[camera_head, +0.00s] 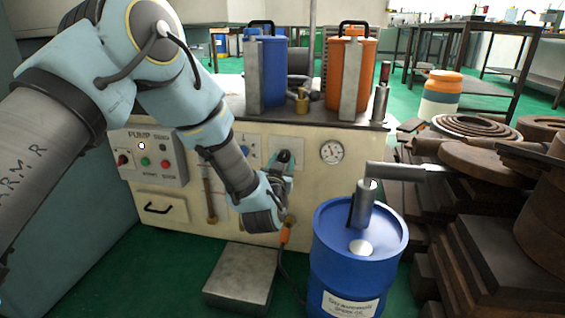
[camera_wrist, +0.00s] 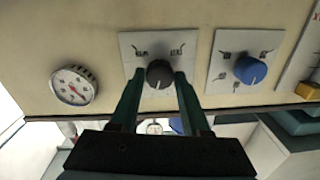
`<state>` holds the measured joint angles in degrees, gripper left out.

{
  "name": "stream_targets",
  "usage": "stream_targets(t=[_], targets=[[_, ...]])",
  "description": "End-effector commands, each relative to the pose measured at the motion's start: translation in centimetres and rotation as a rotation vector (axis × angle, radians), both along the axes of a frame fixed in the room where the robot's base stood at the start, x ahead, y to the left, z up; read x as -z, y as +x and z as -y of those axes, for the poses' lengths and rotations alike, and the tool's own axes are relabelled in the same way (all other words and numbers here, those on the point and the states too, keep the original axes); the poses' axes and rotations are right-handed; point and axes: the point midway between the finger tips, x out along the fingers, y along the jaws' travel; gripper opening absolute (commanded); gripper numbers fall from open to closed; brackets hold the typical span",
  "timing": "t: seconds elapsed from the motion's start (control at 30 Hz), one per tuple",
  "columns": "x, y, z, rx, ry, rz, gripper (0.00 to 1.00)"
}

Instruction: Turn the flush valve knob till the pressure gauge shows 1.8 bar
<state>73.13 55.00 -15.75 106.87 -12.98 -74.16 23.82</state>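A black knob (camera_head: 284,156) sits on a white plate on the cream panel. It also shows in the wrist view (camera_wrist: 160,73), and its lettering is too small to read surely. My gripper (camera_head: 281,170) is at this knob; in the wrist view its two dark green fingers (camera_wrist: 160,76) stand one on each side of it, with no clear gap at the tips. A round white pressure gauge (camera_head: 332,151) is right of the knob in the head view and left of it in the wrist view (camera_wrist: 73,87). It has a red needle; its reading is not legible.
A blue knob (camera_wrist: 250,69) is beside the black one. A blue drum (camera_head: 360,245) with a grey pipe elbow stands close in front of the panel. A metal block (camera_head: 240,277) lies on the floor. Stacked metal plates (camera_head: 480,240) fill the right side.

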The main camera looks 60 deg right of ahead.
Motion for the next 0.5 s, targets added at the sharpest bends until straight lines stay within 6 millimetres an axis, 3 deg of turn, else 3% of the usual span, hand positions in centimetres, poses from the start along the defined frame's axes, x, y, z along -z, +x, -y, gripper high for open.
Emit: stream_targets(t=[0.03,0.4,0.5], targets=[[0.01,0.00,-0.01,0.000,0.000,0.000,0.40],[0.01,0.00,-0.02,0.000,0.000,0.000,0.00],[0.01,0.00,-0.02,0.000,0.000,0.000,0.00]])
